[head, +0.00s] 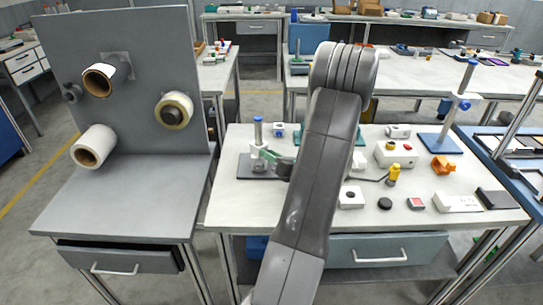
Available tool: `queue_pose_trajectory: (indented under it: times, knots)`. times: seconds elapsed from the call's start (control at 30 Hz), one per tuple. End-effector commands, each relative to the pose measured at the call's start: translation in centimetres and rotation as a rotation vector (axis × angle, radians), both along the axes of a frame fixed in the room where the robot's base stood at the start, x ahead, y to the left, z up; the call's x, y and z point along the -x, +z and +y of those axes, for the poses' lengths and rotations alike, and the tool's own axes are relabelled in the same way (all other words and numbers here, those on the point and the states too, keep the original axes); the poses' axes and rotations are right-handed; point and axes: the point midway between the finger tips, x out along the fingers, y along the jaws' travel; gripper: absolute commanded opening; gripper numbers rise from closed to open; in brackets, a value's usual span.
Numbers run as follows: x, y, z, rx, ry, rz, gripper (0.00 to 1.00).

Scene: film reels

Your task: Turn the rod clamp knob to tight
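Two rod stands are on the workbench in the head view. The left one (258,131) has a short blue-topped rod on a dark base, with a pale clamp and a green piece (277,158) reaching right toward my arm. The right one (468,78) has a taller blue-topped metal rod on a blue base, with a white clamp (455,99) and a small blue knob (464,106). The knob's setting cannot be read. My gripper is mostly or fully hidden behind my raised forearm; a dark part beside the green piece may belong to it. Its fingers cannot be made out.
A grey panel (130,40) with tape rolls stands on the left bench. The workbench's front left is clear.

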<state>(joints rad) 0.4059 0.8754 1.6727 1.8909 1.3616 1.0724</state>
Motion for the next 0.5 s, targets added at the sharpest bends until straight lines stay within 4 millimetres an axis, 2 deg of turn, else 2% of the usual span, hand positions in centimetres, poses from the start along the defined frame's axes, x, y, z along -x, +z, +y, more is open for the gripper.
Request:
queue_pose_trajectory:
  times: [0.27, 0.37, 0.5]
  knots:
    - [0.1, 0.0, -0.1, 0.001, 0.0, -0.001, 0.32]
    - [0.6, 0.0, -0.7, 0.0, -0.002, 0.0, 0.32]
    - [2.2, 0.0, -2.4, 0.001, -0.004, -0.001, 0.32]
